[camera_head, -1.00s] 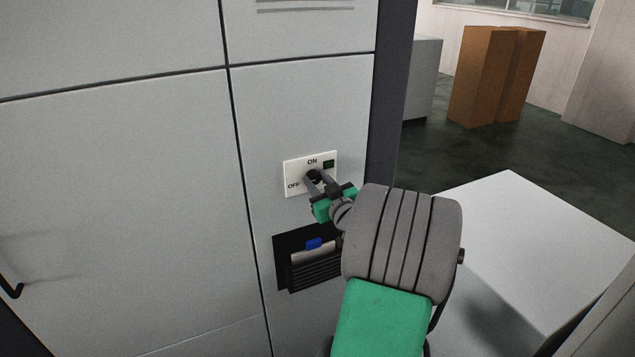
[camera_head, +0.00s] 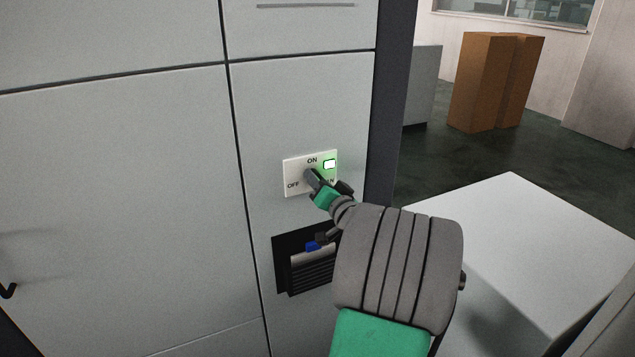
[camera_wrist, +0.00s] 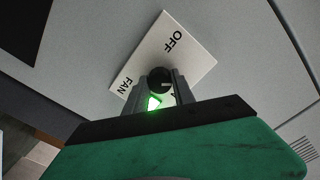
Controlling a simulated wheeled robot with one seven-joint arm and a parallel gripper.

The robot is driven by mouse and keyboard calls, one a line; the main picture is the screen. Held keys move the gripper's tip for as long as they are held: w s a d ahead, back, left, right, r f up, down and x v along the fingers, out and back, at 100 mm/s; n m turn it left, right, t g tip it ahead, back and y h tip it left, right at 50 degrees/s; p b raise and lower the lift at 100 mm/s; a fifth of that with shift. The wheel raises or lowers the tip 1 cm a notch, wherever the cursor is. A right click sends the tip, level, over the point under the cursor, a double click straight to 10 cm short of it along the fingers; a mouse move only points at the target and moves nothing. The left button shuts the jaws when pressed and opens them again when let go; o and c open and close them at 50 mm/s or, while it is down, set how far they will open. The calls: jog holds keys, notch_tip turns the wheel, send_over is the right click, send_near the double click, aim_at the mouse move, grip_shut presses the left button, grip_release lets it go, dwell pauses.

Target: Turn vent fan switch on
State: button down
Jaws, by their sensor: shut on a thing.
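The vent fan switch plate (camera_head: 297,165) is white, with ON at the top, OFF at the left and a lit green-white lamp (camera_head: 330,164) at the upper right. My gripper (camera_head: 312,177) is at the plate's middle, shut on the black round knob. In the wrist view the knob (camera_wrist: 159,79) sits between the two fingers, the plate (camera_wrist: 180,38) shows OFF and FAN, and the lamp (camera_wrist: 153,103) glows green. The ON label is mostly hidden by my gripper there.
A dark recessed slot (camera_head: 284,263) with a blue item (camera_head: 313,246) lies below the plate. A white box-like surface (camera_head: 520,225) stands at the right. Brown cabinets (camera_head: 485,82) stand far behind on open floor.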

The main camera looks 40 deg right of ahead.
jog(key=shift+m+p, duration=1.05)
jog(key=shift+m, duration=2.95)
jog(key=c, duration=1.1)
grip_release()
jog(key=shift+o, duration=0.2)
jog(key=b+v, duration=0.2)
jog(key=v, duration=0.6)
